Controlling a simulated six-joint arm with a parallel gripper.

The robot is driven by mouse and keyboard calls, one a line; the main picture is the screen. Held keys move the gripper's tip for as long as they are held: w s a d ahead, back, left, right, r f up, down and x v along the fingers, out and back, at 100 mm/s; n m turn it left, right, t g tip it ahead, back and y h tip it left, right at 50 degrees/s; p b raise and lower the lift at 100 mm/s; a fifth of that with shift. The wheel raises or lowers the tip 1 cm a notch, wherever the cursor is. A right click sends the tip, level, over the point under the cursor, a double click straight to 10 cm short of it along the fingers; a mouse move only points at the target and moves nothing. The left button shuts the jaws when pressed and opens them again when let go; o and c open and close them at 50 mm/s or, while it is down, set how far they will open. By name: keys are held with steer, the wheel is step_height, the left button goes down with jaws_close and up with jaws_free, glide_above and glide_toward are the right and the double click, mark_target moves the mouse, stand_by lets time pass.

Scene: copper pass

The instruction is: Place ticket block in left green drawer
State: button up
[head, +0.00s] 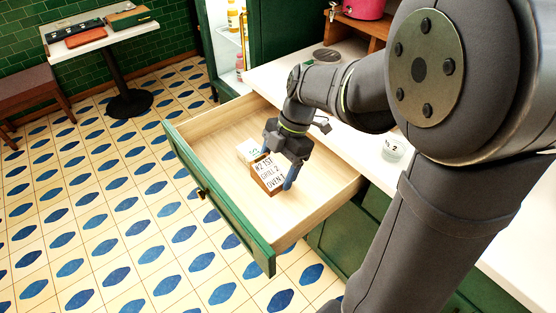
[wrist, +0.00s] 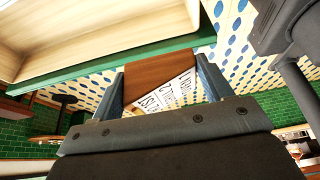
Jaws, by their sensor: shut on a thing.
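The ticket block (head: 267,176) is a brown wooden block with a white face lettered "#2 1ST GRILL 2 OVEN 1". It also shows in the wrist view (wrist: 160,62), tilted between the fingers. My gripper (head: 279,160) is shut on it; its fingers (wrist: 160,85) lie on either side. In the head view the block appears over the inside of the open green drawer (head: 218,205), which has a pale wood interior. I cannot tell whether the block touches the drawer floor. A small white lettered item (head: 250,150) shows just behind the block, partly hidden.
A pink pot (head: 362,9) is on a wooden shelf. The drawer's left and front areas are bare. A small table (head: 130,32) stands far left.

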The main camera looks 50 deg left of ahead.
mark_target(273, 226)
step_height(273, 226, down, 23)
steer(key=shift+f, duration=0.2)
stand_by(0.4)
steer(key=o, duration=1)
steer(key=shift+f, duration=0.15)
steer(key=v, duration=1.2)
steer(key=x, duration=1.1)
steer(key=shift+s+f, duration=0.2)
steer(key=shift+f, duration=0.15)
steer(key=shift+r, duration=0.65)
